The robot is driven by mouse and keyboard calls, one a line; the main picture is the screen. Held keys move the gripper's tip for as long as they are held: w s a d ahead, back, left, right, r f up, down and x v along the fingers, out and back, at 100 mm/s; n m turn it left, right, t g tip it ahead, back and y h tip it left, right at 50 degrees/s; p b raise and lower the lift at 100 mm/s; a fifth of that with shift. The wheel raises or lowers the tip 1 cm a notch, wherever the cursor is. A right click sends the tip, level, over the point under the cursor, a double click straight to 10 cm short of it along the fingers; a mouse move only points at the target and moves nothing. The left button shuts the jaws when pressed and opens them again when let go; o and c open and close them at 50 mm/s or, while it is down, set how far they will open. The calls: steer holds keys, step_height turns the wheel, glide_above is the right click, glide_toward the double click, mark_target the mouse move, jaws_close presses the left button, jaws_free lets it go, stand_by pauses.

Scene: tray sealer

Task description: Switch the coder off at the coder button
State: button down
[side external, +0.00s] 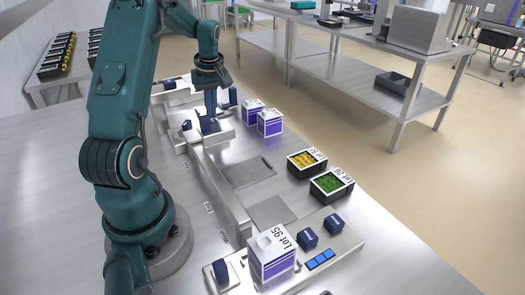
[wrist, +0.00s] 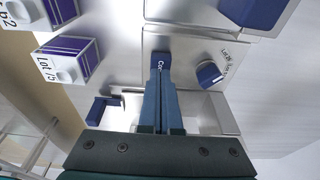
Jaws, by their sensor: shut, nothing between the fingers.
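The coder button is a dark blue block with white lettering starting "Co" (wrist: 160,61), partly covered by my fingertips in the wrist view. It sits on a pale metal panel (wrist: 185,45). In the side view the button (side external: 208,126) shows small, under my fingers. My gripper (wrist: 160,78) is shut and empty, its two blue fingers together and pointing at the button. In the side view my gripper (side external: 210,113) points down over the unit. Whether the fingertips touch the button, and whether it is pressed in, I cannot tell.
A dark blue knob (wrist: 209,73) stands right of the button in the wrist view. White and purple cartons (side external: 270,123) stand close by.

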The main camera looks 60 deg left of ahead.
steer(key=shift+f, duration=0.7)
steer(key=shift+r, duration=1.1)
steer(key=shift+r, duration=0.1)
step_height(320, 180, up, 12)
stand_by(0.3)
steer(key=shift+w+d, duration=0.1)
